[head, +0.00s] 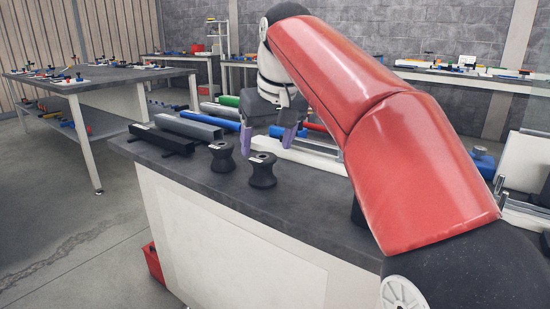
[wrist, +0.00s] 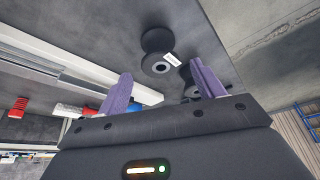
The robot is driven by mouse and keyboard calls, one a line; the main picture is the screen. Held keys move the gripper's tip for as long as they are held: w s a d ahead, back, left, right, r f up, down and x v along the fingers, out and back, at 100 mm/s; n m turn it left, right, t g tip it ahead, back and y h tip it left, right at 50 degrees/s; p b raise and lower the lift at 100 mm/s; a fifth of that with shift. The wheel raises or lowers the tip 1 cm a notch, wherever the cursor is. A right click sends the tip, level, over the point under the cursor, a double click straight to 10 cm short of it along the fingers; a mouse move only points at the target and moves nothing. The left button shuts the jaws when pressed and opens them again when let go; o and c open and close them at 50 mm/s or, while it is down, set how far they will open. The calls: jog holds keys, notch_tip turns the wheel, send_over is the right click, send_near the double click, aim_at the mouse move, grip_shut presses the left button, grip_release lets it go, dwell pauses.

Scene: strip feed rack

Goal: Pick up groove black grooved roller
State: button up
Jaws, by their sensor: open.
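Two black spool-shaped rollers with narrow waists stand upright near the front edge of the dark grey bench. In the head view one roller (head: 222,157) stands at the left and the other roller (head: 263,171) to its right; each has a white label on top. I cannot tell which one is the groove roller. My gripper (head: 267,150) is open and empty, above the bench behind the rollers. In the wrist view my gripper (wrist: 161,72) has its purple fingers apart. One roller (wrist: 156,42) shows beyond the fingers, and the other roller (wrist: 186,76) is partly hidden by the right finger.
A black bar (head: 161,139) and a grey channel (head: 188,125) lie left of the rollers. A white rail (head: 312,158) and a blue cylinder (head: 222,110) lie behind. The bench top (head: 310,205) is bare in front. Another table (head: 90,78) stands at the far left.

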aim_at(263, 165)
jog(key=shift+w+a+f, duration=0.1)
jog(key=shift+w+f, duration=0.15)
jog(key=b+x, duration=0.1)
jog(key=x, duration=0.6)
jog(key=shift+c, duration=0.2)
jog(key=c, duration=1.1)
jog(key=shift+c, duration=0.2)
jog(key=shift+r, duration=0.15)
